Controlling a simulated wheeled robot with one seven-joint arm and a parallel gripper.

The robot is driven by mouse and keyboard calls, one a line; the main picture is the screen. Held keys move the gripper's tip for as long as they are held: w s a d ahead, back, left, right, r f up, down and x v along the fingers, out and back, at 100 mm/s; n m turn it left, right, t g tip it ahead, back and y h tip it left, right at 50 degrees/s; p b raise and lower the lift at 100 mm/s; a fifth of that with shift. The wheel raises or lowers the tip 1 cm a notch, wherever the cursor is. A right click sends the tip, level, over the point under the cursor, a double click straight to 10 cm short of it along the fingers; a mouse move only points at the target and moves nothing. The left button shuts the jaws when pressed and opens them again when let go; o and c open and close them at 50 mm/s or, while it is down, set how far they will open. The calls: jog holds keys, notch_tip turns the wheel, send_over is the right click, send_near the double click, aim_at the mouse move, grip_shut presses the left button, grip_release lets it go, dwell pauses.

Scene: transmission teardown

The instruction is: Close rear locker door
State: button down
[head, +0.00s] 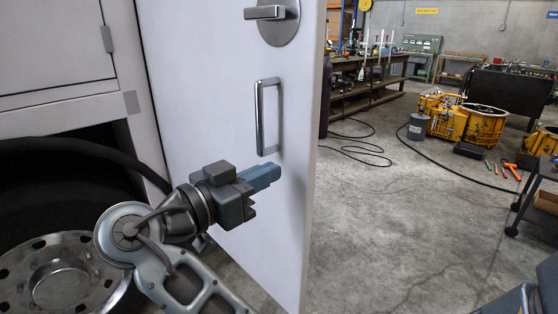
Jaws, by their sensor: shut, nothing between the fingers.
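The white locker door (210,120) stands open in the head view, swung out beside a wheel. It has a lever latch (268,13) near the top and a chrome pull handle (268,117) below it. My gripper (272,174) is shut with nothing in it. Its blue fingertips overlap the door face just below the handle. I cannot tell whether they touch the door. The door's lower part is partly hidden behind my arm.
A truck wheel (62,278) sits at lower left, under a white body panel (55,45). The concrete floor (380,230) right of the door is mostly clear. Black cables (365,148), a grey bucket (418,127) and yellow machine parts (484,124) lie farther back.

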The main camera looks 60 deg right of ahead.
aim_at(292, 162)
jog(key=shift+p+x, duration=0.35)
jog(key=shift+x, duration=1.35)
jog(key=shift+d, duration=0.1)
